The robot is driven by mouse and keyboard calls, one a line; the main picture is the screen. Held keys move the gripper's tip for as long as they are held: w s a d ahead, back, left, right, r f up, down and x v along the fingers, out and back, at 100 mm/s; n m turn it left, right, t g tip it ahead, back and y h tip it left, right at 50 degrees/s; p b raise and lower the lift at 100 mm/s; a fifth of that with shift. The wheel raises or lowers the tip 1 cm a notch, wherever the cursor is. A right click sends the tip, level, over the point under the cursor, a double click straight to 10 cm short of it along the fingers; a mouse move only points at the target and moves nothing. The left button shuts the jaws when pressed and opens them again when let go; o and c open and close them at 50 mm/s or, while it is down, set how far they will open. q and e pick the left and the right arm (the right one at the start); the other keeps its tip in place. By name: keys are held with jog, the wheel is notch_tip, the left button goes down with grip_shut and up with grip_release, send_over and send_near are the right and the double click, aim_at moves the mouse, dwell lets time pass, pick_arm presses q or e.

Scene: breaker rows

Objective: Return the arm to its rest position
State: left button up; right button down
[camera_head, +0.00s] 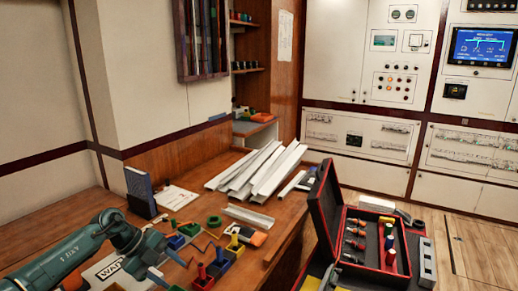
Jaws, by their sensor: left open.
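My left arm (62,262) is teal and reaches in from the left, low over the wooden bench. My left gripper (167,267) is at its end, with two light blue fingertips spread apart. It is open and I see nothing between the fingers. It is close to small coloured bins on the bench; I cannot tell whether it touches anything. My right gripper does not show. The breaker rows (362,141) are behind glossy covers low on the white wall panels at the back, far from the gripper.
Coloured bins (203,276) stand by the gripper. A dark blue upright binder (140,191) is behind the arm. White metal channels (258,168) lie piled on the bench (185,158). An open red-edged tool case (375,243) is at right. Wooden floor (470,215) is clear at far right.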

pick_arm(q)
jog(key=s+d+r+n+t+h+p, duration=0.1)
jog(key=s+d+n+t+h, duration=0.3)
jog(key=d, duration=0.6)
jog(key=s+d+r+n+t+h+p, duration=0.15)
jog(key=s+d+t+h, duration=0.3)
jog(key=d, duration=0.45)
jog(key=s+a+f+n+t+y+p, duration=0.1)
jog(key=s+a+f+n+y, duration=0.2)
jog(key=s+f+n+y, duration=0.1)
jog(key=s+a+f+n+t+y+p, duration=0.1)
jog(key=s+a+f+n+t+y, duration=0.1)
jog(key=s+n+y, duration=0.5)
jog(key=s+a+f+n, duration=0.1)
jog(key=s+a+n, duration=0.1)
jog(key=n, duration=0.2)
jog(key=shift+f, duration=0.4)
jog(key=s+f, duration=0.1)
jog(key=s, duration=0.1)
jog(key=s+a+n+g, duration=0.1)
jog(key=s, duration=0.1)
jog(key=s+f+n+g+y, duration=0.1)
jog(key=s, duration=0.1)
jog(key=shift+s+a+f+g, duration=0.1)
jog(key=shift+a+f+g, duration=0.15)
jog(key=shift+f, duration=0.1)
jog(key=shift+c, duration=0.2)
